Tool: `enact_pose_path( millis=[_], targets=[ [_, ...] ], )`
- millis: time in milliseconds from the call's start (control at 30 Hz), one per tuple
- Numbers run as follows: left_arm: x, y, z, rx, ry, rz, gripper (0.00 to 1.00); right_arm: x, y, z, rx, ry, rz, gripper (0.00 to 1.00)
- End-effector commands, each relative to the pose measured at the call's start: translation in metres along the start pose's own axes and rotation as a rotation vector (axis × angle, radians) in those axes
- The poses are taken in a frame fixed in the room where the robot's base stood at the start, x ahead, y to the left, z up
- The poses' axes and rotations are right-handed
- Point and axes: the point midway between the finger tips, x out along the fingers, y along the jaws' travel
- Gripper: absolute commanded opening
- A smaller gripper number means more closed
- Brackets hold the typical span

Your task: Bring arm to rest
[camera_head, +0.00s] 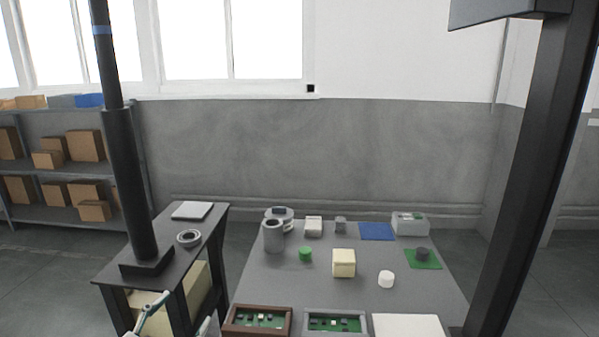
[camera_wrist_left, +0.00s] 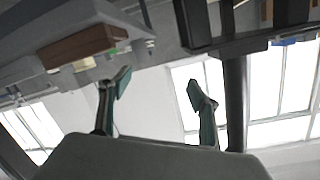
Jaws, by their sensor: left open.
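My left gripper (camera_head: 184,310) shows at the bottom left of the head view, partly cut off by the lower edge. Its pale teal fingers are in front of the dark side table (camera_head: 160,228), to the left of the grey work table (camera_head: 325,272). In the left wrist view both fingers of the left gripper (camera_wrist_left: 158,85) stand well apart with nothing between them. The gripper is open and empty. My right arm and gripper are not in view.
On the work table are a brown-rimmed tray (camera_head: 285,326), a grey tray (camera_head: 335,311), a cream box (camera_head: 344,263), a green cylinder (camera_head: 305,254) and a grey cup (camera_head: 273,238). A black post (camera_head: 125,180) rises from the side table. Shelves (camera_head: 60,171) stand at left.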

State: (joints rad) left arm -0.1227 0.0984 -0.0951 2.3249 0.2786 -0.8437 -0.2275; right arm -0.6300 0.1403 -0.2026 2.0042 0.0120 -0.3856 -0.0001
Motion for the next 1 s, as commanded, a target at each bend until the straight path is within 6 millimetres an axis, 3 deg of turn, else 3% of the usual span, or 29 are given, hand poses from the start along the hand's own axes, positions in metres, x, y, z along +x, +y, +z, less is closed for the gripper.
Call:
enact_pose_path(
  millis=[33, 200, 400, 833, 1000],
  targets=[
    [-0.014, 0.012, 0.033, 0.031, -0.099, 0.019, 0.62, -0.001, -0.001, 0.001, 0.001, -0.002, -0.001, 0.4],
    [-0.07, 0.032, 0.126, 0.134, -0.406, 0.057, 0.62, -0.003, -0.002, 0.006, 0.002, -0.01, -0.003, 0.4],
    [-0.127, 0.036, 0.187, 0.218, -0.639, 0.074, 0.62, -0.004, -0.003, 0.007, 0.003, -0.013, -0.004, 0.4],
    [-0.224, 0.027, 0.249, 0.343, -0.956, 0.079, 0.62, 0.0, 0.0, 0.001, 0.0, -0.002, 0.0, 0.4],
    [-0.203, 0.052, 0.252, 0.278, -0.874, 0.108, 0.62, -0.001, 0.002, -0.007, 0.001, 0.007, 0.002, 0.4]
  ],
)
